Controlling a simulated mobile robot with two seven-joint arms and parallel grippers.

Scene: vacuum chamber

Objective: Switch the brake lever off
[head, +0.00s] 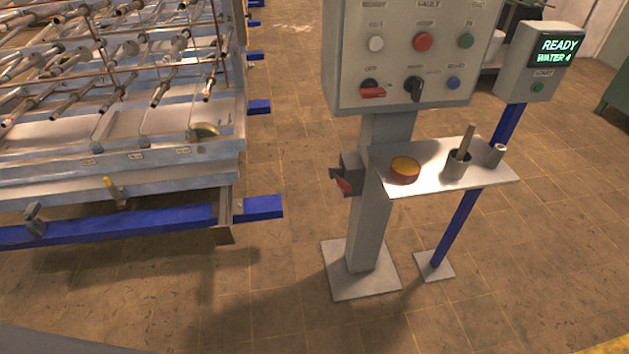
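No part is plainly marked as the brake lever. A small yellow lever (114,194) stands up at the front edge of the big rack, just above its blue lower rail. A grey clamp-like part (35,218) sits on the same rail further left. A grey box with a red handle (344,185) is fixed to the left side of the control post, the handle tilted. I cannot tell from this view which setting any of them is in. Neither of my grippers is in view.
The rack (130,165) with metal rods fills the left. The control panel (415,55) has several buttons and knobs. Its post carries a shelf (425,182) with a yellow-topped round item and cups. A display (557,50) reads READY, WATER 4. Floor between rack and post is clear.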

